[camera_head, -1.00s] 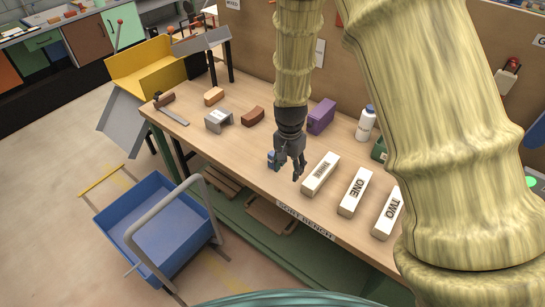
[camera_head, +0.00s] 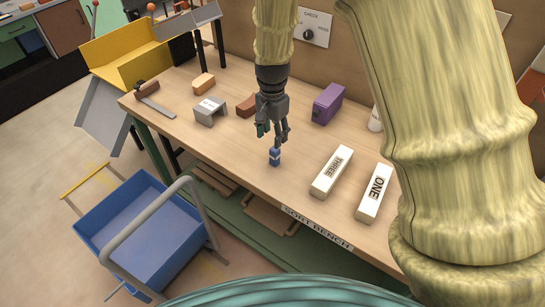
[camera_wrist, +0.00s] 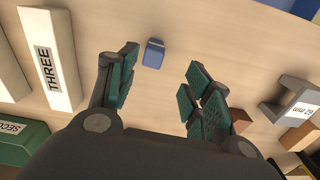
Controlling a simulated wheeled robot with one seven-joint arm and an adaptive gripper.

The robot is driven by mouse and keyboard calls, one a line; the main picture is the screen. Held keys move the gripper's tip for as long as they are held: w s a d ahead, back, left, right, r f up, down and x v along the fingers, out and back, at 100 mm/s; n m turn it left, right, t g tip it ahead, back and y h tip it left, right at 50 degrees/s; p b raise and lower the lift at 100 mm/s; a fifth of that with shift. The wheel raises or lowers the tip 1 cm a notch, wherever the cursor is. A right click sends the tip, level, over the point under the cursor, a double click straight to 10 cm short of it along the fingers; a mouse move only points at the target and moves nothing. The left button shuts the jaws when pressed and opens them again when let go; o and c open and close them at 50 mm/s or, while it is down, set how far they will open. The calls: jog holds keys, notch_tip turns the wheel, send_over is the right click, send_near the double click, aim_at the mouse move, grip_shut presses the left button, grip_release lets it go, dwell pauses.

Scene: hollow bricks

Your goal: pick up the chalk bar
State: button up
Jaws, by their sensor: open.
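A small blue block (camera_head: 275,156) with a pale band stands on the bench, left of the white brick marked THREE; it may be the chalk bar, but I read no label on it. My gripper (camera_head: 273,138) is open and empty, pointing down just behind the block in the head view. In the wrist view the blue block (camera_wrist: 153,54) shows between the green-padded fingers (camera_wrist: 161,77), near the tip of the left one. The fingers do not appear to touch it.
White bricks THREE (camera_head: 332,171) and ONE (camera_head: 374,192) lie to the right. A purple box (camera_head: 327,103), a grey bridge-shaped piece (camera_head: 210,111) and a reddish-brown brick (camera_head: 246,105) stand around the gripper.

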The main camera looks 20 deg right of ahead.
aim_at(273, 148)
jog(key=shift+s+f+p, duration=0.3)
jog(key=shift+f, duration=0.2)
jog(key=f, duration=0.3)
jog(key=shift+w+d+p, duration=0.15)
jog(key=shift+w+p, duration=0.05)
jog(key=shift+p, duration=0.15)
jog(key=shift+s+f, duration=0.15)
jog(key=shift+f, duration=0.6)
jog(key=shift+s+d+f+p, duration=0.1)
jog(key=shift+f+p, duration=0.45)
jog(key=shift+f, duration=0.15)
jog(key=shift+s+d+f+p, duration=0.1)
jog(key=shift+f+p, duration=0.45)
jog(key=shift+f, duration=1.25)
jog(key=c, duration=1.1)
jog(key=shift+w+r, duration=0.1)
jog(key=shift+r, duration=0.05)
